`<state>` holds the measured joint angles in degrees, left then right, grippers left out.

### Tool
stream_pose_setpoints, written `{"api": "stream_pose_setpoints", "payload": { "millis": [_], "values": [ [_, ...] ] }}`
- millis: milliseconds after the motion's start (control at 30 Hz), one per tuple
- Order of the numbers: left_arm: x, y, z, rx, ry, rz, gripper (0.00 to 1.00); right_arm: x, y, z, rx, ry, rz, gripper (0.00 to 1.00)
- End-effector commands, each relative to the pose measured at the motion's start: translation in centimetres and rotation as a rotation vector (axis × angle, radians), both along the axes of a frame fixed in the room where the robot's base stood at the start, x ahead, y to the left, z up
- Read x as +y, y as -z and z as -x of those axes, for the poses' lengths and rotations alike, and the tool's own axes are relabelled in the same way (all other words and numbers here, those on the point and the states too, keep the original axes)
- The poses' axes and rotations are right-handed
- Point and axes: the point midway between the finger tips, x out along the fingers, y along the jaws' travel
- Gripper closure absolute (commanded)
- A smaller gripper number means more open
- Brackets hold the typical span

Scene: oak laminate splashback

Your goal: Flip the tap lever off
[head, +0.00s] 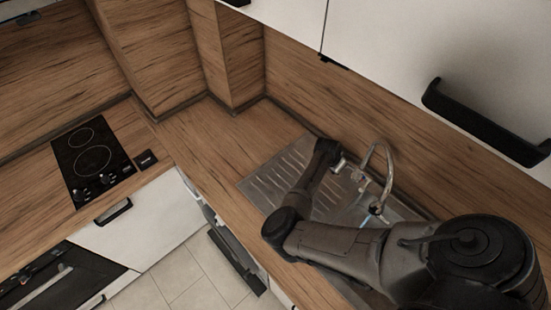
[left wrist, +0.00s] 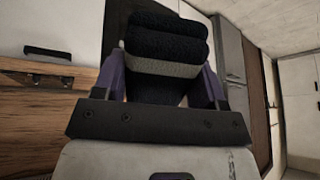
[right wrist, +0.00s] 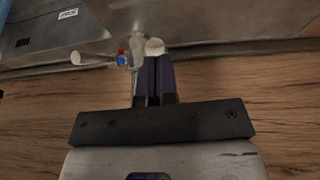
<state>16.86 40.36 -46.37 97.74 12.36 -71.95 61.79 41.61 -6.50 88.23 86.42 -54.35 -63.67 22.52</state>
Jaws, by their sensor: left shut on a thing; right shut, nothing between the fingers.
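The chrome tap (head: 388,160) stands at the sink with its curved spout raised. In the right wrist view the tap body (right wrist: 137,62) shows a red and blue mark (right wrist: 121,58) and a pale round end (right wrist: 76,58) sticking out to the left. Another pale round end (right wrist: 155,47) shows right at my fingertips; I cannot tell which part is the lever. My right gripper (right wrist: 160,60) is shut and empty, close beside the tap; contact is unclear. My left gripper (left wrist: 163,80) is shut on a dark folded cloth (left wrist: 166,45) with a grey band, seen only in the left wrist view.
The steel sink (head: 265,184) is set into the wooden worktop (head: 195,135), partly hidden by my right arm. A wooden splashback (head: 300,75) and white wall cabinets (head: 390,45) stand behind and above. A black hob (head: 88,150) lies at the left.

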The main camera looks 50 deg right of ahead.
Motion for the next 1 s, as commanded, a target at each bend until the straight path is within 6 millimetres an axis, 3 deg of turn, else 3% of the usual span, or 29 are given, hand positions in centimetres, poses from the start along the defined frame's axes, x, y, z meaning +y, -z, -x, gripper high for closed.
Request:
{"api": "stream_pose_setpoints", "payload": {
  "millis": [233,300,700,1000],
  "values": [
    [0.0,-3.3,0.0,0.0,0.0,0.0,0.58,-1.2,-4.2,-0.9,-0.002,-0.003,0.0,1.0],
    [0.0,-2.0,0.0,0.001,0.0,0.0,0.58,-0.6,-4.6,-1.2,-0.004,-0.003,0.001,1.0],
    [0.0,-1.0,0.0,0.0,0.0,0.0,0.58,1.6,-11.0,-2.0,-0.004,-0.003,0.0,1.0],
    [0.0,-0.8,0.0,0.0,0.0,0.0,0.58,2.2,-12.6,-2.2,-0.001,-0.003,-0.002,1.0]
  ]
}}
